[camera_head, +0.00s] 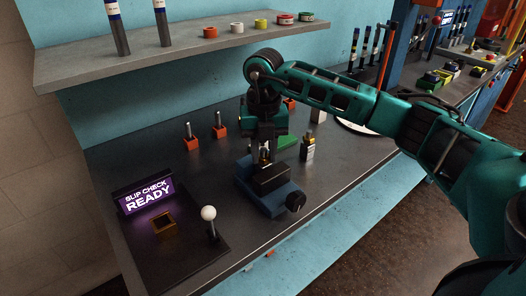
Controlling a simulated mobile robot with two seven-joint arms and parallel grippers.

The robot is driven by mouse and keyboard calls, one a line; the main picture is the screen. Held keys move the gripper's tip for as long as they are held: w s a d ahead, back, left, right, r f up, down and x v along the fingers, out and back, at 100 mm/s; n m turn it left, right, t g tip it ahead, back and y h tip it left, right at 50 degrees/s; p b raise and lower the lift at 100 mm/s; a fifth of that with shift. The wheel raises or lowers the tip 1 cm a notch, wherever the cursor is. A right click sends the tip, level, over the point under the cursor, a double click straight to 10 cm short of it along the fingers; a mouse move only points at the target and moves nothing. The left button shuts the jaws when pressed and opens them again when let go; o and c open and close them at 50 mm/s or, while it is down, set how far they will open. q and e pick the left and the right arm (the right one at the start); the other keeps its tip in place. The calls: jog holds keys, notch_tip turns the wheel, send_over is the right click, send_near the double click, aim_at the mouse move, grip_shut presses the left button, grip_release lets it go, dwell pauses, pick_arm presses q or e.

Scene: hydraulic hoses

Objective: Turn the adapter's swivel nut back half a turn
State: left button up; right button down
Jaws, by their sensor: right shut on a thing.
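A blue vise (268,203) with dark jaws and a black round knob stands on the grey bench. A small brass-coloured fitting, which looks like the adapter (265,157), stands upright above the vise jaws. My right gripper (265,146) points down over the vise and is shut on the top of this fitting. The gripper hides much of it, so I cannot tell the nut from the body or how far it is turned. My left gripper is out of view.
A lit "SLIP CHECK READY" sign (147,196) and a white-ball lever (209,214) stand at the left. Orange blocks with upright fittings (192,143) stand behind. A grey shelf (180,58) with coloured rings overhangs the back. Bench is clear front right.

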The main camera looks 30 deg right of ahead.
jog(key=n+b, duration=0.1)
jog(key=n, duration=0.5)
jog(key=shift+d, duration=0.15)
jog(key=n, duration=0.6)
jog(key=shift+d+n+b, duration=0.15)
jog(key=shift+n+b, duration=0.25)
jog(key=n, duration=0.6)
jog(key=shift+w+d+b, duration=0.1)
jog(key=shift+w+b, duration=0.05)
jog(key=shift+b, duration=0.25)
jog(key=n, duration=0.5)
jog(key=shift+w, duration=0.1)
jog(key=shift+n, duration=0.3)
jog(key=c, duration=0.8)
grip_release()
jog(key=shift+c, duration=0.2)
jog(key=shift+r, duration=0.15)
